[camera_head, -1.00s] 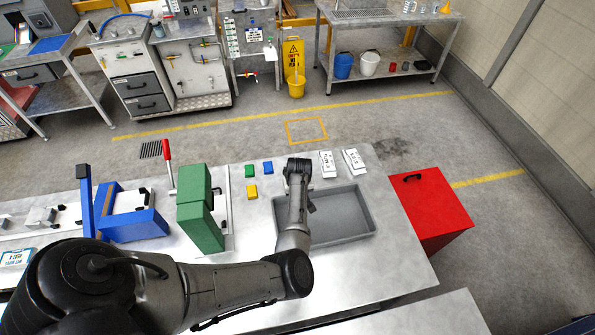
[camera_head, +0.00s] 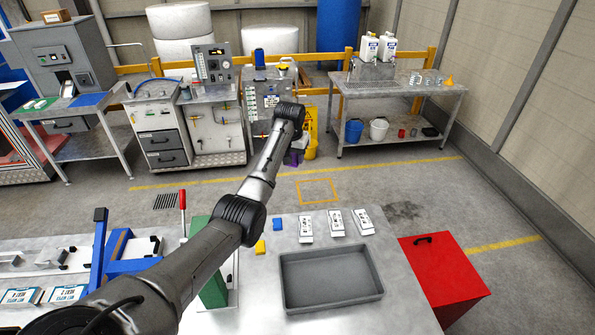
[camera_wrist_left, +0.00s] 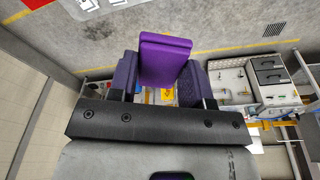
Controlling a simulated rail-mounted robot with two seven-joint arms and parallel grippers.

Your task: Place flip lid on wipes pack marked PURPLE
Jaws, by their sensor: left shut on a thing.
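My left gripper (camera_head: 296,148) is raised above the far side of the bench and is shut on a purple flip lid (camera_wrist_left: 165,58). The lid sits between the two fingers in the left wrist view and shows as a small purple patch in the head view (camera_head: 292,158). Three white wipes packs lie in a row on the bench below: a left one (camera_head: 306,228), a middle one (camera_head: 336,223) and a right one (camera_head: 363,221). Their dark print is too small to read. The lid is apart from all of them. My right gripper is not in view.
An empty grey tray (camera_head: 332,278) lies in front of the packs. A green fixture (camera_head: 213,288) stands farther left, partly behind my arm. A red cabinet (camera_head: 443,272) stands right of the bench.

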